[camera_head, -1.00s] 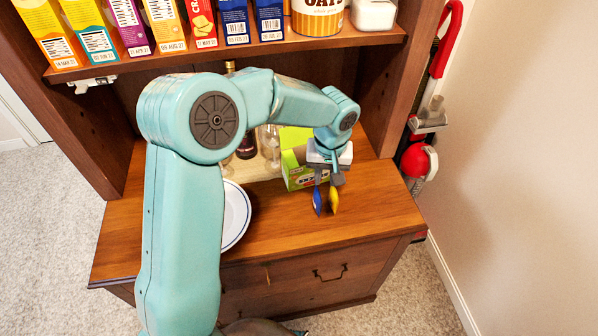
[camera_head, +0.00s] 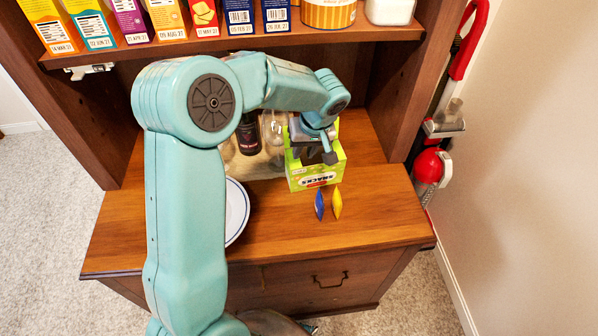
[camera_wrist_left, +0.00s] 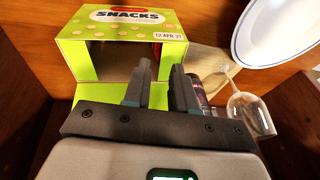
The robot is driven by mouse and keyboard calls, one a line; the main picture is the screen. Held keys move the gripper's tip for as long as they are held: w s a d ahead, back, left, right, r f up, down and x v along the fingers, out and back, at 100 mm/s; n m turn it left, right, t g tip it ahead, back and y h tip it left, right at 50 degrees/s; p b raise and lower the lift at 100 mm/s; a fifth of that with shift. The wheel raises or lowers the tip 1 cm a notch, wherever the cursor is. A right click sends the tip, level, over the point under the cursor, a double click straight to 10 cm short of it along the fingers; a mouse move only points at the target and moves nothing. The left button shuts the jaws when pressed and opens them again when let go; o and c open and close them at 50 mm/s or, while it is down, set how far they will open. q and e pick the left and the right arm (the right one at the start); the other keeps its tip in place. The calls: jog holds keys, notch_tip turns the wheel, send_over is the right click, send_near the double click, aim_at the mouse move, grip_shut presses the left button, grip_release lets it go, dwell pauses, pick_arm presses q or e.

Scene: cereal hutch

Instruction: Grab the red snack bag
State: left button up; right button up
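My right gripper is not in view.
A white plate (camera_head: 236,212) lies left of the box and shows in the left wrist view (camera_wrist_left: 252,45). A dark bottle (camera_head: 249,135) and clear glasses (camera_head: 272,130) stand behind, left of the box. A shelf (camera_head: 250,43) with cereal boxes hangs above. The counter's front right is clear.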

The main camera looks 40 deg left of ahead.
aim_at(299, 162)
pick_arm(q)
jog(key=p+x, duration=0.1)
jog(key=x, duration=0.4)
jog(key=shift+a+f, duration=0.15)
jog(key=shift+f, duration=0.05)
grip_shut()
jog(key=shift+r, duration=0.15)
